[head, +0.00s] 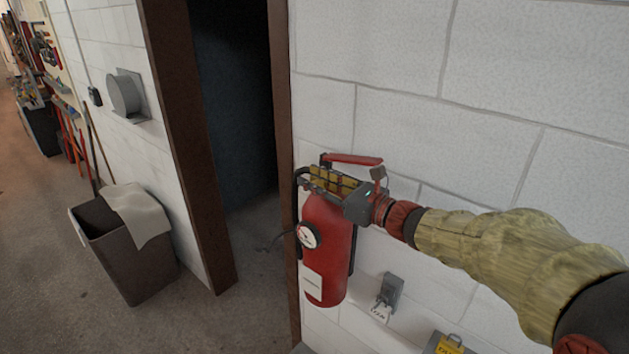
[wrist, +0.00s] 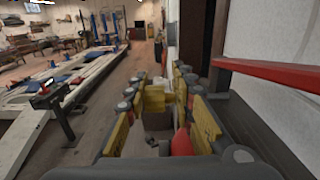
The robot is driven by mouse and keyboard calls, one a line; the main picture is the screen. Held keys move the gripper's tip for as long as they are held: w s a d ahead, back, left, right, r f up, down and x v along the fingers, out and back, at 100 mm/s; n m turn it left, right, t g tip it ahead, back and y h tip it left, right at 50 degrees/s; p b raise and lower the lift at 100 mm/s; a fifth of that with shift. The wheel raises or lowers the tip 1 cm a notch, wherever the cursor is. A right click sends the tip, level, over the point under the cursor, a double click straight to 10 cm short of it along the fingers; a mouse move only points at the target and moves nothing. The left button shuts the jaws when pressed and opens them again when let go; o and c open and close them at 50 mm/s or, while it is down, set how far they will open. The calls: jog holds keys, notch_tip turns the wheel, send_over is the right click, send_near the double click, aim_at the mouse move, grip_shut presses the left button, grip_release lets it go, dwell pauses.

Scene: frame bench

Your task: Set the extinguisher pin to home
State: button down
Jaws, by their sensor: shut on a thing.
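A red fire extinguisher (head: 328,245) with a round gauge and a pale label hangs upright against the white block wall. Its red lever (head: 352,159) sits on top and also shows at the right of the wrist view (wrist: 275,75). My gripper (head: 330,180) is at the extinguisher's head, just below the lever, with its yellow-padded fingers across the valve. In the wrist view its fingers (wrist: 172,115) stand close together, with a bit of red body below them. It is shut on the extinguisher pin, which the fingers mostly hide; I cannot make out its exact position.
A grey wall bracket with a tag (head: 389,292) and a yellow tag (head: 450,344) are at lower right. A dark doorway (head: 235,100) is left of the extinguisher. A bin (head: 125,255) with a cloth stands further left.

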aim_at(323, 202)
jog(key=shift+w+d+b, duration=0.4)
jog(key=shift+w+d, duration=0.75)
jog(key=shift+d, duration=0.05)
jog(key=shift+s+a, duration=0.1)
jog(key=c, duration=1.5)
grip_release()
jog(key=v, duration=1.2)
